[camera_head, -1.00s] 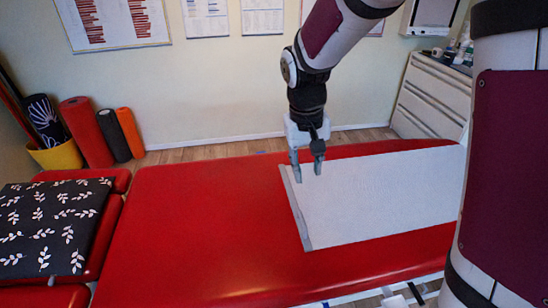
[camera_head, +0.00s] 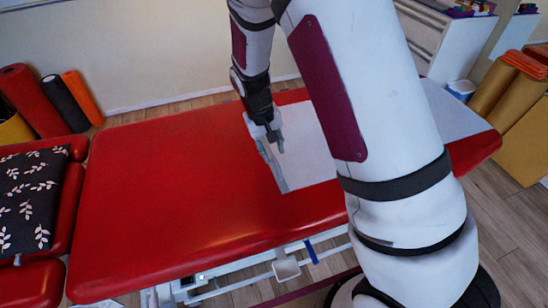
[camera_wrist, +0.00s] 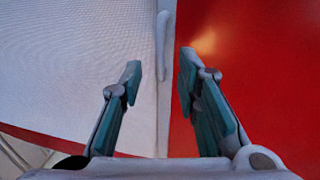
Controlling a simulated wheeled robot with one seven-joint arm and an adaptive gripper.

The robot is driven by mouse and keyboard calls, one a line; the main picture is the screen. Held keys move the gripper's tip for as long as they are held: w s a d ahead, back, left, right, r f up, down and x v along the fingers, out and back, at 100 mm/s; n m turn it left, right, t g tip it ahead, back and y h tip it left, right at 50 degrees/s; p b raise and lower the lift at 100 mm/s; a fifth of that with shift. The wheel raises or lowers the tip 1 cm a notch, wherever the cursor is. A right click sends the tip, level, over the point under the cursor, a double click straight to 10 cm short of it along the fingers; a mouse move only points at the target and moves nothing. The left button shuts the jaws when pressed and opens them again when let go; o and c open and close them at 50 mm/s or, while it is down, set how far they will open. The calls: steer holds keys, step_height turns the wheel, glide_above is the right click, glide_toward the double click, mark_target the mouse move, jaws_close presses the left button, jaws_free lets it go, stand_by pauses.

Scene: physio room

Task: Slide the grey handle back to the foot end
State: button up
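The grey handle (camera_wrist: 162,45) is a slim raised bar on the grey strip (camera_wrist: 162,115) along the edge of the white sheet (camera_wrist: 70,60). In the head view the strip (camera_head: 279,179) lies across the red couch (camera_head: 170,190), with the sheet (camera_head: 315,160) to its right. My gripper (camera_head: 272,148) is over the strip, pointing down. In the wrist view my gripper (camera_wrist: 159,76) is open and empty. One finger is over the sheet and the other over the red surface, with the handle between and ahead of them. Its height above the handle is hard to tell.
The red couch left of the strip is bare. A black leaf-patterned cushion (camera_head: 25,195) lies on a red seat at the far left. Rolls (camera_head: 58,101) stand by the wall. Cardboard-coloured rolls (camera_head: 510,110) stand at the right. My arm hides part of the sheet.

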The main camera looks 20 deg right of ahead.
mark_target(276, 161)
steer(key=shift+d+f, duration=0.2)
steer(key=shift+f, duration=0.8)
steer(key=shift+d+f, duration=0.2)
steer(key=shift+f, duration=0.8)
steer(key=shift+c, duration=0.2)
jaws_close()
